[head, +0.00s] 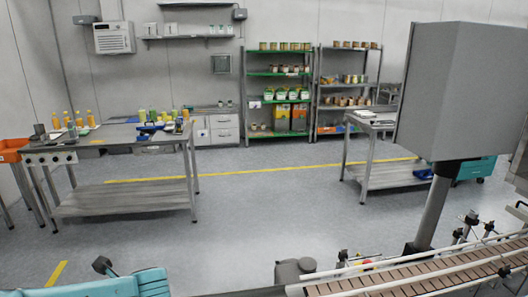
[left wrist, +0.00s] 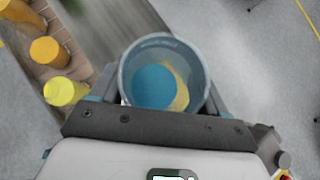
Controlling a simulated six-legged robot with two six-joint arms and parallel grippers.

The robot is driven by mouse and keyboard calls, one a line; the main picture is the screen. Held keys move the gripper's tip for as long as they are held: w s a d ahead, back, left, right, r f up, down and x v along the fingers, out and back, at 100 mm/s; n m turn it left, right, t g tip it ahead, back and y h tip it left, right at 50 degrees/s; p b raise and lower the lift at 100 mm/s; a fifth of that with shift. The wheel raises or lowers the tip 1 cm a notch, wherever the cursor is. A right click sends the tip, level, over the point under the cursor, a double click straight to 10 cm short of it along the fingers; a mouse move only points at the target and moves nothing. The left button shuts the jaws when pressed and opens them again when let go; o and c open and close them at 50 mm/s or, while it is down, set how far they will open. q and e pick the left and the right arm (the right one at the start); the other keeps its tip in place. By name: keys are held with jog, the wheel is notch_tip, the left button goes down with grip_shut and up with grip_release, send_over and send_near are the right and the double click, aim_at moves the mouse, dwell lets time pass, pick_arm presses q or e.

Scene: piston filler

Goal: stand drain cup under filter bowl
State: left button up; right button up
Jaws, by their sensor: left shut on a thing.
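The drain cup (left wrist: 128,72) is a round grey-blue cup seen from above in the left wrist view. Its mouth faces the camera, and a blue patch and a yellowish crescent show inside. My left gripper (left wrist: 160,95) is shut on the cup, with a finger at either side of it. In the head view only teal parts of my left arm show at the lower left, and the cup cannot be made out there. I cannot pick out the filter bowl in either view. My right gripper is not in view.
A slatted conveyor (head: 430,279) with pale rails runs along the lower right, near a grey box on a post (head: 432,208). Bottles with orange and yellow tops (left wrist: 65,91) stand left of the cup. A steel table (head: 110,140) stands left; the middle floor is clear.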

pick_arm(q)
jog(key=d+f+m+t+h, duration=0.2)
jog(key=d+m+h, duration=0.1)
jog(key=d+m, duration=0.2)
jog(key=w+d+f+m+t+h, duration=0.1)
jog(key=d+f+m+t+h, duration=0.1)
jog(key=d+m+h, duration=0.2)
jog(key=d+m, duration=0.2)
jog(key=d, duration=0.2)
jog(key=shift+w+f, duration=0.3)
jog(key=shift+a+r+m+h, duration=0.1)
jog(key=shift+a+m+h, duration=0.15)
jog(key=shift+m+h, duration=0.2)
